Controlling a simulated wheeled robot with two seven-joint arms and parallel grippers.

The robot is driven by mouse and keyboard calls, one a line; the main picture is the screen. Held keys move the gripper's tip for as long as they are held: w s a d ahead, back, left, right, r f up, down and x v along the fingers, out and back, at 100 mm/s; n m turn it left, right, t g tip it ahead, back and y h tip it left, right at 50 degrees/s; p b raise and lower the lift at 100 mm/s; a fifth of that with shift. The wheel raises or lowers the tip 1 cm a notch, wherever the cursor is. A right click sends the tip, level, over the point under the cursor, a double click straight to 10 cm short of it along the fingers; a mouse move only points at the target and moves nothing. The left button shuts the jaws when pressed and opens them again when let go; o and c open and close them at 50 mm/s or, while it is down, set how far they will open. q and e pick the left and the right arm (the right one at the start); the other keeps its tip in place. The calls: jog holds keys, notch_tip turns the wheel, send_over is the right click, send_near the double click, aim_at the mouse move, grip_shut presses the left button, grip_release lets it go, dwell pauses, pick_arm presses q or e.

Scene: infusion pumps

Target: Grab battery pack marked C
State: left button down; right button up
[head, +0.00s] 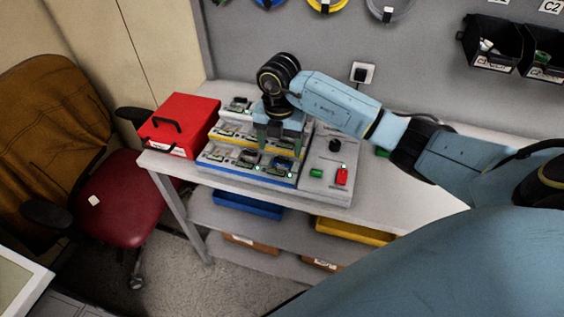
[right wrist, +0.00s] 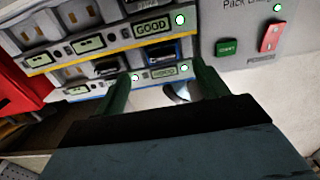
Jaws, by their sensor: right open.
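A stepped charger rack (head: 225,161) with yellow- and blue-edged tiers stands on the bench and holds small packs and displays. My right gripper (head: 280,150) is over its front tiers, pointing down, open. In the right wrist view the open fingers (right wrist: 163,80) are on either side of a small lit display at the blue-edged tier; I cannot tell if they touch anything. A dark pack (right wrist: 150,53) shows just above that display. A display on the yellow-edged tier reads GOOD (right wrist: 152,28). No letter C is readable on any pack. My left gripper is not in view.
A grey tester panel (head: 325,170) with a green START button (right wrist: 227,47) and red switch (head: 342,176) adjoins the rack's right. A red box (head: 180,125) stands left. Black bins (head: 492,42) hang on the wall. A red chair (head: 120,200) is left of the bench (head: 400,205).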

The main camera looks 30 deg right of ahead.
aim_at(282, 158)
jog(key=f, duration=0.4)
jog(key=shift+s+d+f, duration=0.1)
jog(key=shift+d+f, duration=0.15)
jog(key=shift+d, duration=0.1)
jog(key=shift+c, duration=0.3)
jog(key=c, duration=1.1)
